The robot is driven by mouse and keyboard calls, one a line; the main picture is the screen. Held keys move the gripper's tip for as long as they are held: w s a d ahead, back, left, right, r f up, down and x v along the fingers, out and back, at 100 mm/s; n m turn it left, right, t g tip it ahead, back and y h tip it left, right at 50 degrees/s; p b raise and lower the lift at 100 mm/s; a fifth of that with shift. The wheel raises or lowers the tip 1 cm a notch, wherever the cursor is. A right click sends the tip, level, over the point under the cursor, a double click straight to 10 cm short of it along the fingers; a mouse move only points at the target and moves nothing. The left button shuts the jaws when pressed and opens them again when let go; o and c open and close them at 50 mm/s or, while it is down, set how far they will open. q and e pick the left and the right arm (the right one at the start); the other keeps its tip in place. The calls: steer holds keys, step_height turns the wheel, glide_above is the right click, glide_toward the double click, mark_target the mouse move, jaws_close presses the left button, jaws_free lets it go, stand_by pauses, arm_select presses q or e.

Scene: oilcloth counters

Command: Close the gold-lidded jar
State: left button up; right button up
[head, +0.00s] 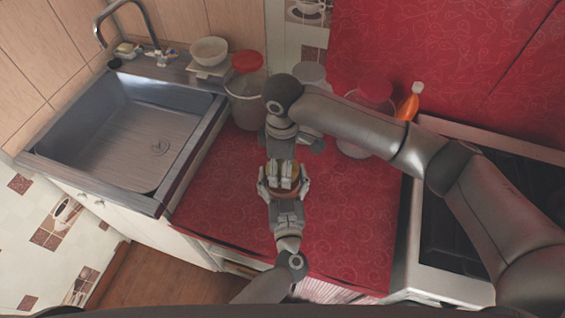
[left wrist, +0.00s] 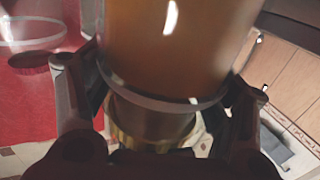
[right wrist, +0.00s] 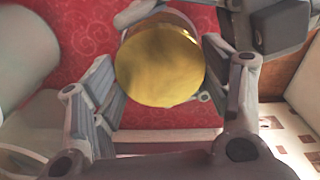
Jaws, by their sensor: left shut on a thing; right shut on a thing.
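The jar (left wrist: 180,40) is clear with amber-brown contents and fills the top of the left wrist view. Its gold lid (right wrist: 160,65) shows as a round gold disc in the right wrist view, and its gold edge is at the jar's end in the left wrist view (left wrist: 150,138). My left gripper (head: 284,190) is shut on the jar, with one finger on each side. My right gripper (head: 283,165) comes from above and is shut on the gold lid. The fingers hide most of the jar in the head view. I cannot tell whether the lid sits fully down.
The red counter (head: 345,225) is clear in front and to the right. The sink (head: 130,130) is left, the stove (head: 460,235) right.

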steer(key=m, duration=0.2)
steer(key=shift+m, duration=0.3)
steer(key=o, duration=1.2)
step_height(320, 180, up, 12)
arm_select(q)
steer(key=o, duration=2)
